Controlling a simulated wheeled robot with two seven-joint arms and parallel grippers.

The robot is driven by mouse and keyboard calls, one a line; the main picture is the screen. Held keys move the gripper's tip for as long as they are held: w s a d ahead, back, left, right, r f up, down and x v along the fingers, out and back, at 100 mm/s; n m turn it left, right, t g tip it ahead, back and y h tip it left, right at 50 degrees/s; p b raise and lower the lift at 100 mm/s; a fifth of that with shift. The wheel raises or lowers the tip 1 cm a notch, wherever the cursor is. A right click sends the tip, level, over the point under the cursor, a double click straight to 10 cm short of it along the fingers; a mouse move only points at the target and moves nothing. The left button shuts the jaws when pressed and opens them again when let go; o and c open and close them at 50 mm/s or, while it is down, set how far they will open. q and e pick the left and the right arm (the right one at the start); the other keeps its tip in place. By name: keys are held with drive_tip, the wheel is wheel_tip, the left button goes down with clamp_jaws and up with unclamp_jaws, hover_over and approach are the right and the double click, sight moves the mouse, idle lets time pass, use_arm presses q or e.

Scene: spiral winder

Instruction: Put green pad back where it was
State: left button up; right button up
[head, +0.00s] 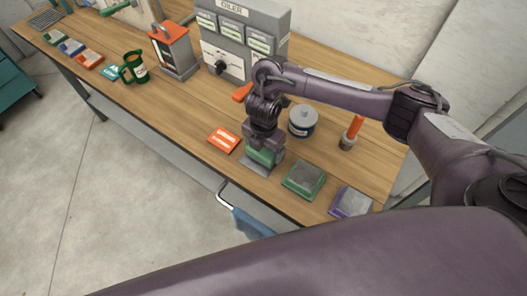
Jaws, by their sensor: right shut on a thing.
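My right gripper (262,146) points down over the front part of the wooden bench and is shut on a green block-like pad (264,158). A grey plate (254,167) shows just under the held pad; I cannot tell whether they touch. Another green pad (304,180) with a grey top lies on the bench just right of the gripper. A purple pad (351,202) with a grey top lies further right near the front edge. The fingertips are small and partly hidden. My left gripper is not in view.
An orange card (224,139) lies left of the gripper. A round dark-blue tin (302,121) and an orange-handled tool (351,133) stand behind. A blue cloth (250,224) hangs at the front.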

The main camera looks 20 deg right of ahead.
drive_tip(key=shift+f, duration=0.65)
drive_tip(key=shift+f, duration=0.2)
drive_tip(key=o, duration=0.9)
drive_tip(key=shift+r, duration=0.2)
wheel_tip(320, 180, up, 11)
drive_tip(key=p, duration=0.3)
drive_tip(key=shift+r+p, duration=0.15)
drive_tip(key=shift+p, duration=0.25)
drive_tip(key=shift+r, duration=0.4)
